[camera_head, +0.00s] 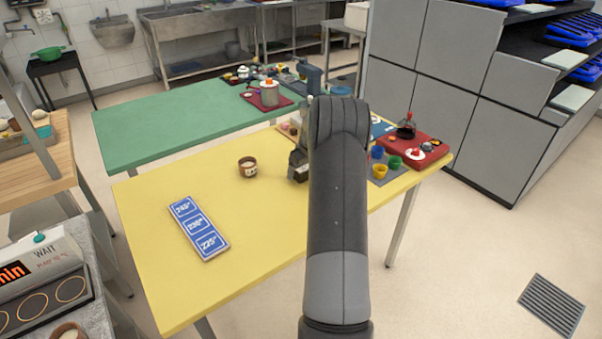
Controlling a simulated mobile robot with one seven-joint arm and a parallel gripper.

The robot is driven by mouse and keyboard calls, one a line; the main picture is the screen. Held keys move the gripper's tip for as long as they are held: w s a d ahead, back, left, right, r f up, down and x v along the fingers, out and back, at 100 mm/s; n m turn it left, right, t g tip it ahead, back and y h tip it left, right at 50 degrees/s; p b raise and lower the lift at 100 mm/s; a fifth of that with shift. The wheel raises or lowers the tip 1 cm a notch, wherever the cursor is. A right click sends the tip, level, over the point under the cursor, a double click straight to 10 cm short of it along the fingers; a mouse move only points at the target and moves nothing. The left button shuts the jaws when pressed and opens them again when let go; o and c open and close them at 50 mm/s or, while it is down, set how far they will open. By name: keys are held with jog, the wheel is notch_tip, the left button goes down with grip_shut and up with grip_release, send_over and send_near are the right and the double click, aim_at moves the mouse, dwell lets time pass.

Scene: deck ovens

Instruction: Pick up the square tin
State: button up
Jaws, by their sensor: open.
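I cannot make out a square tin; my arm covers part of the yellow table (150,225). My gripper (298,170) shows only as a dark part just left of my arm, over the table's far side. The rest of it is hidden behind the arm. It is open, and I cannot see anything held in it.
A small brown pot (248,167) and a blue temperature card (199,228) are on the yellow table. Coloured cups (394,162) and a red tray (432,146) stand at its right end. A green table (165,120) is behind.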

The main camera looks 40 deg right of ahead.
jog(key=shift+r, duration=0.1)
jog(key=c, duration=1.2)
